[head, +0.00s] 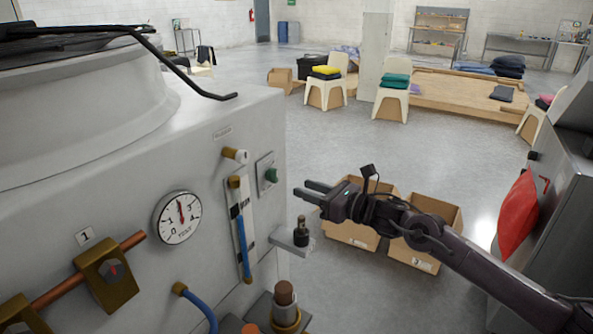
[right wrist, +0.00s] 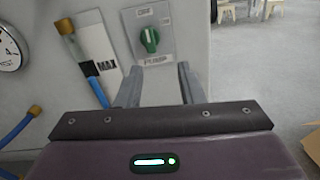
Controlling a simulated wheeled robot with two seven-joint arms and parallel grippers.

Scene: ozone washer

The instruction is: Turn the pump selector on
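The pump selector (head: 271,175) is a green knob on a light grey plate on the washer's front panel. In the right wrist view the knob (right wrist: 149,40) stands roughly upright between a small upper label and a "Pump" label below; the upper label is too blurred to read surely. My right gripper (head: 302,190) is open and empty, just right of the plate and apart from it. In the right wrist view its two fingers (right wrist: 159,70) point toward the plate, with the knob ahead of the gap between them. My left gripper is not in view.
Left of the selector are a level tube (head: 241,225) with a blue strip and a round gauge (head: 178,217). A small bracket with a black-topped fitting (head: 301,232) juts out below the gripper. Open cardboard boxes (head: 425,262) stand on the floor behind my arm.

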